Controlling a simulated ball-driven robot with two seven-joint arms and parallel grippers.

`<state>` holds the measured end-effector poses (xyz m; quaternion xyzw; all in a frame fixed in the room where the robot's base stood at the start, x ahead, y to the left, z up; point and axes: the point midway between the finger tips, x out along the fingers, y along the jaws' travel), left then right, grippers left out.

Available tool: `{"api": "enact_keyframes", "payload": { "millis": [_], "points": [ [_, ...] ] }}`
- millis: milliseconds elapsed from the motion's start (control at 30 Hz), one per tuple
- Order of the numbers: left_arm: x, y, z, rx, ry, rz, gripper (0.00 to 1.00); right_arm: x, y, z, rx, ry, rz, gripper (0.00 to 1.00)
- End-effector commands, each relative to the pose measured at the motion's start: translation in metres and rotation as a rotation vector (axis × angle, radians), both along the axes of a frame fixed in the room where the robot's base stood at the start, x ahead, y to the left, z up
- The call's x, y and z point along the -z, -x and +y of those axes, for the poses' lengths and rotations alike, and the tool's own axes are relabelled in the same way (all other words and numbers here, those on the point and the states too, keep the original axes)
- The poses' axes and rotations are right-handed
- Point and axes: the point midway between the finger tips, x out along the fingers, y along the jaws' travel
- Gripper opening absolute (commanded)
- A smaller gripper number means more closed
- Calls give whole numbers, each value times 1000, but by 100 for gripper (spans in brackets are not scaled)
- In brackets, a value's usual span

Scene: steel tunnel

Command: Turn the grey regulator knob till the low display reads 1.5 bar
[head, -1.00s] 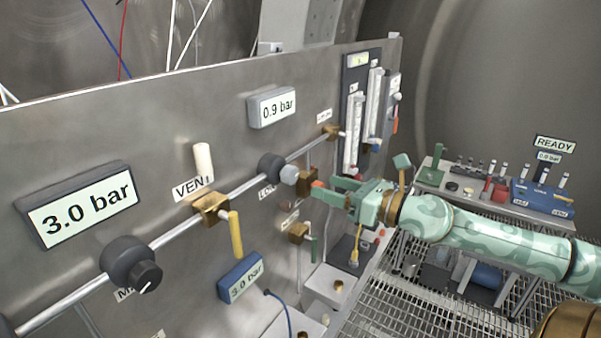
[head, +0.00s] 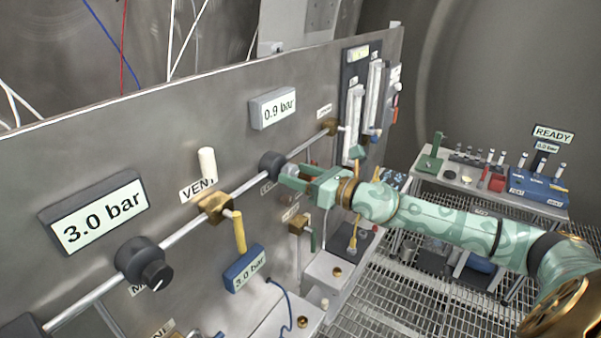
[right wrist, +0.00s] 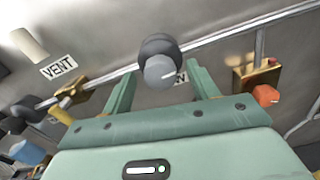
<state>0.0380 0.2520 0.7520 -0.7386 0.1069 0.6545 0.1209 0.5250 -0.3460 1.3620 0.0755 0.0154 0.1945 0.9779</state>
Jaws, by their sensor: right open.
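The grey regulator knob (right wrist: 160,72) sits on a dark round body on the pipe; in the head view the body (head: 271,165) shows, with the knob partly covered by my fingers. My right gripper (right wrist: 161,84) is open, with one finger on each side of the knob in the right wrist view. The fingertips are close to the knob; I cannot tell whether they touch it. The low display (head: 273,108) above it reads 0.9 bar. My left gripper is in neither view.
A large display (head: 98,214) reads 3.0 bar, above a black knob (head: 155,275). A yellow-handled vent valve (head: 216,207) lies left of the grey knob. Flow tubes (head: 355,120) stand right. A brass valve with a red-orange end (right wrist: 265,94) is beside my gripper.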

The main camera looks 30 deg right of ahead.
Motion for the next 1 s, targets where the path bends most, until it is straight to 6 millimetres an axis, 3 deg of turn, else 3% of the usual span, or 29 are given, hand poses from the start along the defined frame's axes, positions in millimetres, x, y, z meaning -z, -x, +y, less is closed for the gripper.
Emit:
{"api": "enact_keyframes", "payload": {
  "millis": [100, 267, 300, 667, 1000],
  "points": [
    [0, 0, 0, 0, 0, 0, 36, 0, 0, 0, 0, 0, 0, 59],
    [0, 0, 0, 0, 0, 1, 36, 0, 0, 0, 0, -1, 0, 18],
    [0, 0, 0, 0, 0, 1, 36, 0, 0, 0, 0, -1, 0, 14],
    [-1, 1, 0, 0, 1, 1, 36, 0, 0, 0, 1, -44, 17, 15],
    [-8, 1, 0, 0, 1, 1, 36, -1, 0, -1, 2, -259, 105, 15]
  ]
}}
